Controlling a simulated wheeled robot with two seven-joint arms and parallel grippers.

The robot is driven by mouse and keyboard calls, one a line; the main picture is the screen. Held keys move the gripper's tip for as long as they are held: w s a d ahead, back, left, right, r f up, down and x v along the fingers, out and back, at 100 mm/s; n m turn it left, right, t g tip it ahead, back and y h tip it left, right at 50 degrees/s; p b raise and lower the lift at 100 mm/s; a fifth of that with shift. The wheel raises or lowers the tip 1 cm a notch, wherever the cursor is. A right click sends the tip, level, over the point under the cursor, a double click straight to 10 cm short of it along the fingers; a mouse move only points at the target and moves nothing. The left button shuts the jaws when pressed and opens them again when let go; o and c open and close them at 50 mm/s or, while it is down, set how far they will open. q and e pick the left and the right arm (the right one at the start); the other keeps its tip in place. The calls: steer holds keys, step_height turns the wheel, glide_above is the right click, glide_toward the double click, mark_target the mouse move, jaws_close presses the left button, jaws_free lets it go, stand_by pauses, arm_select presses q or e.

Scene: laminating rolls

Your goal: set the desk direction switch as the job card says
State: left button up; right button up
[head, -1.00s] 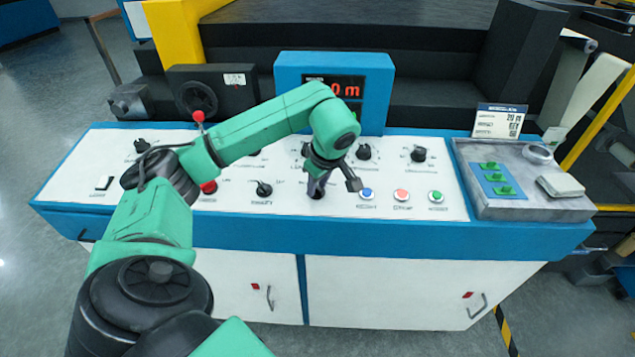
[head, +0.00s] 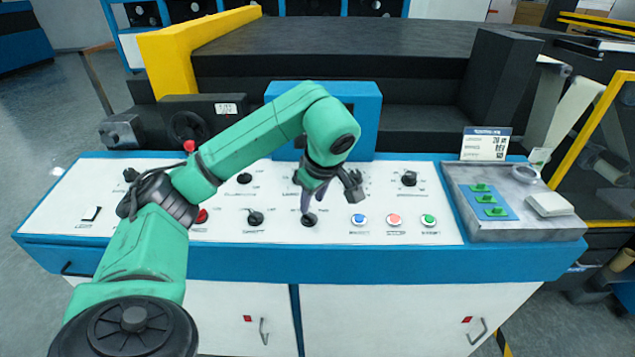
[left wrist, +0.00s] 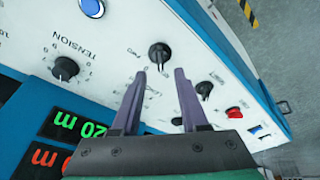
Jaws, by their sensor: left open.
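The black rotary switch (head: 309,220), which I take to be the direction switch, sits on the white sloping desk panel (head: 340,233). In the left wrist view this black knob (left wrist: 159,53) has lettering beside it that looks like FWD. My left gripper (head: 313,198) hangs just above and behind it in the head view. My right gripper is out of view.
Blue (head: 358,219), red (head: 394,220) and green (head: 428,220) push buttons sit right of the switch. Another black knob (head: 256,218) and a red button (head: 201,215) lie left. A grey tray (head: 480,230) is at the right. A blue display housing (head: 365,110) stands behind.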

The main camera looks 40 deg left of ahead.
arm_select(q)
steer(key=p+v, duration=0.5)
steer(key=v, duration=0.3)
steer(key=shift+r, duration=0.4)
